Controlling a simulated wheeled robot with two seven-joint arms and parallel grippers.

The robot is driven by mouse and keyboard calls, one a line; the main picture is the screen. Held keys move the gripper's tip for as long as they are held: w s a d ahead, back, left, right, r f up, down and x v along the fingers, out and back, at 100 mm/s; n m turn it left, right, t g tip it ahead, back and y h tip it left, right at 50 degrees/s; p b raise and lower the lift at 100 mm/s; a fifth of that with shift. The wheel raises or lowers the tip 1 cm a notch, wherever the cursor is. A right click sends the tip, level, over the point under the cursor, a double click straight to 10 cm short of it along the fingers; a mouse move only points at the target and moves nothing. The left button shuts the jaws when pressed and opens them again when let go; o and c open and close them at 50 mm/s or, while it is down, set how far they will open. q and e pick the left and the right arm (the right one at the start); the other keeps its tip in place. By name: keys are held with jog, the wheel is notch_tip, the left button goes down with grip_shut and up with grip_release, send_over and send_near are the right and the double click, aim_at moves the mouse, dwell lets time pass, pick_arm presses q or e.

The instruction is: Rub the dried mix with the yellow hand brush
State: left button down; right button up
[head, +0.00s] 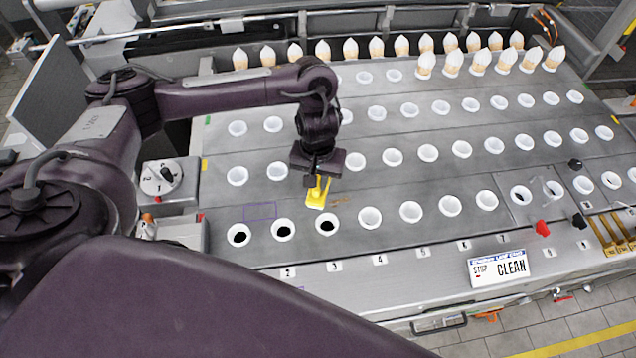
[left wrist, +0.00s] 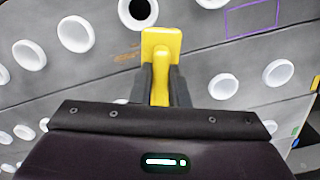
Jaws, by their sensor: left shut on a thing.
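My left gripper (head: 316,180) reaches over the grey deck from the left and is shut on the handle of the yellow hand brush (head: 317,199). In the left wrist view the brush (left wrist: 161,45) points away from the gripper (left wrist: 160,85), its block over the deck. The dried mix (head: 341,201) is a thin orange-brown smear just right of the brush. It also shows in the left wrist view (left wrist: 126,56), left of the brush handle. I cannot tell whether the bristles touch the deck. My right gripper is not in view.
Rows of white cups (head: 411,211) sit in the deck (head: 400,245) around the brush. Filled cones (head: 452,63) stand at the back. A CLEAN sign (head: 498,268) stands at the front edge. A purple outlined rectangle (head: 260,211) lies left of the brush. A dial box (head: 163,181) is further left.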

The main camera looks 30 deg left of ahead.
pick_arm(q)
jog(key=shift+w+r, duration=0.15)
jog(key=shift+r, duration=0.3)
jog(key=shift+w+r, duration=0.15)
jog(key=shift+r, duration=0.05)
jog(key=shift+r, duration=0.1)
jog(key=shift+r, duration=1.45)
jog(key=shift+s+d+f+g, duration=0.15)
jog(key=shift+s+f+g, duration=0.1)
jog(key=shift+f+g, duration=0.25)
jog(key=shift+s+d+f+g, duration=0.1)
jog(key=shift+s+f+g, duration=0.15)
jog(key=shift+f, duration=0.3)
jog(key=shift+f, duration=0.15)
